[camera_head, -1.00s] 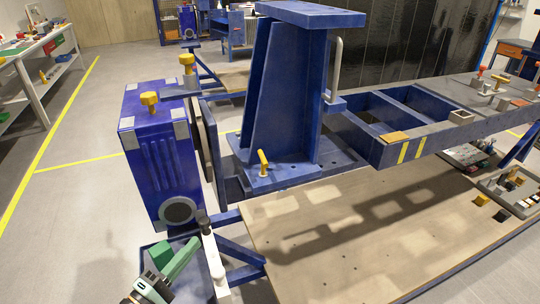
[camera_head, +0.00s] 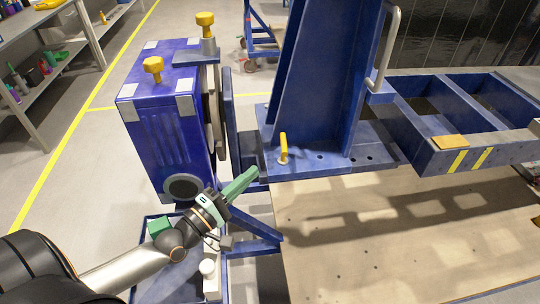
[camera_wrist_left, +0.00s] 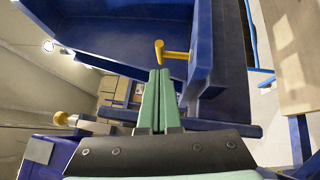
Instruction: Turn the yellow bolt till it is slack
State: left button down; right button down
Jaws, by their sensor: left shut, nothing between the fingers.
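A yellow bolt (camera_head: 283,148) with a bent handle stands on the blue base plate (camera_head: 312,172) at the foot of the upright. It also shows in the left wrist view (camera_wrist_left: 172,52), just beyond the fingertips. My left gripper (camera_head: 254,172) has green fingers. They are shut with nothing between them and point toward the bolt, with a gap left of it in the head view. In the left wrist view the shut fingers (camera_wrist_left: 161,73) show up close. Whether the bolt is tight cannot be told. My right gripper is not in view.
Two other yellow knobs stand on the blue housing (camera_head: 153,68) and on the bracket above it (camera_head: 205,22). A blue tray (camera_head: 142,292) below holds a green block (camera_head: 158,227). The tall blue upright (camera_head: 325,75) rises behind the bolt. A wooden board (camera_head: 400,240) lies right.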

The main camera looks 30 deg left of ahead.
aim_at(283, 152)
pick_arm(q)
jog(key=shift+p+x, duration=0.35)
jog(key=shift+x, duration=3.1)
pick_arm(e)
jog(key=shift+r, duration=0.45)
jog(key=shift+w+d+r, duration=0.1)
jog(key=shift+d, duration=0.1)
